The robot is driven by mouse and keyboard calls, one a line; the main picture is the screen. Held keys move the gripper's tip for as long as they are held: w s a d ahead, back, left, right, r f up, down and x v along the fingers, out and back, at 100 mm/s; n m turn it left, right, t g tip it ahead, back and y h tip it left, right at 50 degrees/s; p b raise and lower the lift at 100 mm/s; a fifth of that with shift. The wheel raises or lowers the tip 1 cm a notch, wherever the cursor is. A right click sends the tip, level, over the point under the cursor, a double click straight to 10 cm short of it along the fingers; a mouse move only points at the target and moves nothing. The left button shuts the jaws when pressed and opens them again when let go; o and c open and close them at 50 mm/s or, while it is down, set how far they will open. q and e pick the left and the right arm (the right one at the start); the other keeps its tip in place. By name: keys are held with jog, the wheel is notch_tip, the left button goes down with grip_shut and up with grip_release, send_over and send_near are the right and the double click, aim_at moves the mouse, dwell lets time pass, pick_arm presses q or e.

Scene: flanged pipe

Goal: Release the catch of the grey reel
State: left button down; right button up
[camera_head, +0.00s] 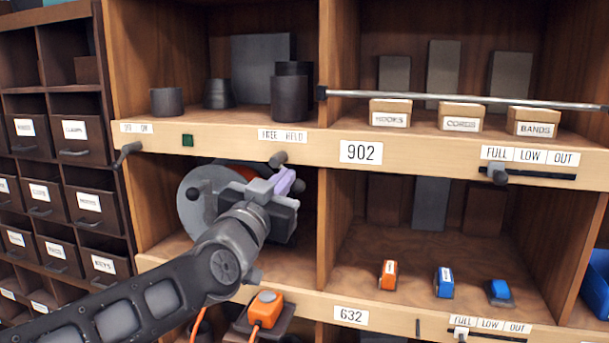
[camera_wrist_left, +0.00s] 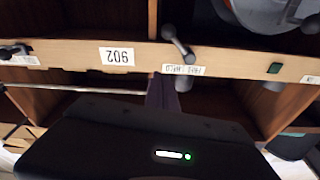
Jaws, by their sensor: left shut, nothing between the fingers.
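The grey reel (camera_head: 190,212) sits in the lower left bay, with orange showing behind its disc and my left arm partly covering it. It also shows at the top right of the left wrist view (camera_wrist_left: 258,12), which is upside down. A small dark grey lever, the catch (camera_head: 277,158), is on the shelf edge below the FREE HELD label (camera_head: 283,136); the left wrist view shows it slanted (camera_wrist_left: 179,46). I cannot tell which word it points to. My left gripper (camera_head: 287,181) is shut and empty, just below the catch and apparently apart from it. My right gripper is not in view.
Another lever (camera_head: 127,153) is at the left of the shelf edge, near a green square (camera_head: 188,140). A metal rail (camera_head: 460,99) crosses the upper right bay. An orange plug-like piece (camera_head: 265,308) is below my wrist. Labelled drawers (camera_head: 85,203) stand at left.

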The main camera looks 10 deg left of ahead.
pick_arm(q)
jog(key=shift+s, duration=0.1)
dwell(0.3)
jog(key=shift+a+r, duration=0.1)
jog(key=shift+r, duration=0.05)
jog(key=w+p, duration=0.1)
jog(key=w, duration=0.2)
jog(key=w+r+p, duration=0.1)
jog(key=w+p, duration=0.1)
jog(key=w, duration=0.1)
jog(key=w+d+p, duration=0.1)
jog(key=w, duration=0.2)
jog(key=shift+w+r, duration=0.1)
jog(key=shift+r, duration=0.15)
jog(key=f, duration=0.2)
jog(key=shift+w+a+f, duration=0.15)
jog(key=shift+a+f, duration=0.1)
jog(key=shift+f, duration=0.05)
jog(key=shift+s+a+f, duration=0.2)
jog(key=shift+s+f, duration=0.05)
jog(key=shift+f, duration=0.5)
